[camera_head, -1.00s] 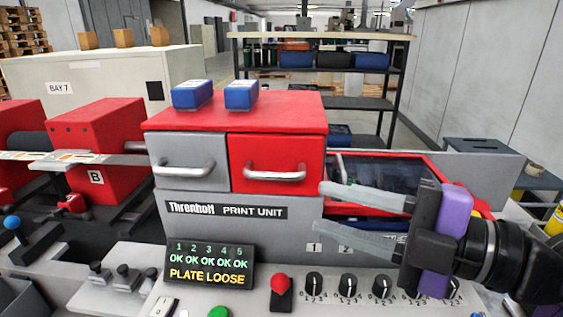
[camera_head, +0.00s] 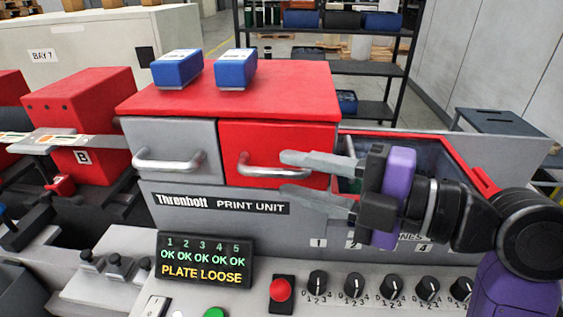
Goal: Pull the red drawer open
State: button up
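The red drawer (camera_head: 260,145) is the right one of two drawer fronts in the print unit, and it sits shut, flush with the cabinet. Its silver bar handle (camera_head: 266,171) runs across the front. The fingertips are at the right end of the handle in the picture. I cannot tell whether they touch it. The fingers also cover part of the drawer's right side.
A grey drawer (camera_head: 170,148) with its own handle is to the left. Two blue boxes (camera_head: 176,70) stand on the red top (camera_head: 290,88). Below are a display (camera_head: 205,262), a red button (camera_head: 281,290) and several knobs. A red-framed window (camera_head: 400,150) lies behind my gripper.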

jog(key=shift+p+x, duration=0.3)
jog(key=shift+x, duration=1.15)
jog(key=shift+c, duration=0.4)
grip_shut()
